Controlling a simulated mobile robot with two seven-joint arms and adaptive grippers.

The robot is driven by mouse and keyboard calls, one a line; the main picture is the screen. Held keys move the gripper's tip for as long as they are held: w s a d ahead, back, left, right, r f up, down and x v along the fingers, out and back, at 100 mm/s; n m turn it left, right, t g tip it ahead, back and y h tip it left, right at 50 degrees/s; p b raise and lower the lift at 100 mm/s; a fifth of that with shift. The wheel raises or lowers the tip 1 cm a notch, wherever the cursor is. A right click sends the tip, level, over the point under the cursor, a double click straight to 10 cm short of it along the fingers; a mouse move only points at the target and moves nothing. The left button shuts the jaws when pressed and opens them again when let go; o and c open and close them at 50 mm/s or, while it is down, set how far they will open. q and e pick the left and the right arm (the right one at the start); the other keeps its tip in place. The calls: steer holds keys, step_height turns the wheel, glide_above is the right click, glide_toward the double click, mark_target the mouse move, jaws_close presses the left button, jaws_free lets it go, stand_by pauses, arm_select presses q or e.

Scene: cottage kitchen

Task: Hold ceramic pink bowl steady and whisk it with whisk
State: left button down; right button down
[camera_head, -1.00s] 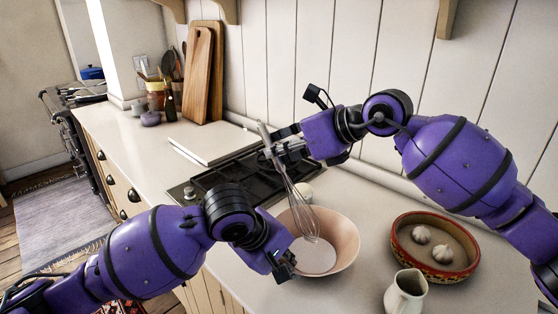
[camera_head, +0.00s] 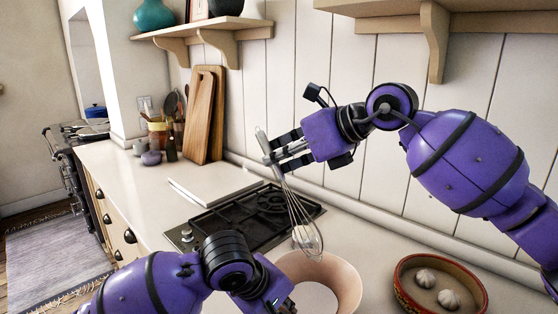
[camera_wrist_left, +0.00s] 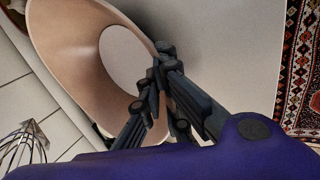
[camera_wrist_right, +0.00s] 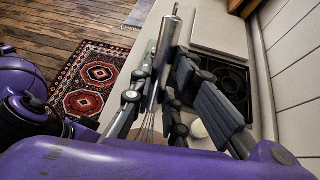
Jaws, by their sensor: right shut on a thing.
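The ceramic pink bowl (camera_head: 345,280) stands on the counter at the bottom of the head view, partly cut off. It fills much of the left wrist view (camera_wrist_left: 70,45) and looks empty. My left gripper (camera_wrist_left: 150,78) is at the bowl's rim, its fingers apart with the rim between them; in the head view its fingers are out of frame. My right gripper (camera_head: 283,152) is shut on the handle of the metal whisk (camera_head: 300,215). The whisk is tilted, wires down, with its wire end above the bowl's far edge. Its handle shows in the right wrist view (camera_wrist_right: 168,35).
A black hob (camera_head: 255,215) lies behind the bowl, with a white board (camera_head: 215,183) beyond. A pale round item (camera_head: 303,236) sits behind the whisk wires. A dish (camera_head: 402,290) with garlic bulbs (camera_head: 425,278) stands right. Wooden boards (camera_head: 204,115) lean on the wall. A shelf (camera_head: 430,12) overhangs.

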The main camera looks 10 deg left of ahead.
arm_select(q)
steer(key=c, duration=1.9)
jaws_free()
steer(key=shift+r, duration=0.1)
steer(key=shift+o, duration=0.2)
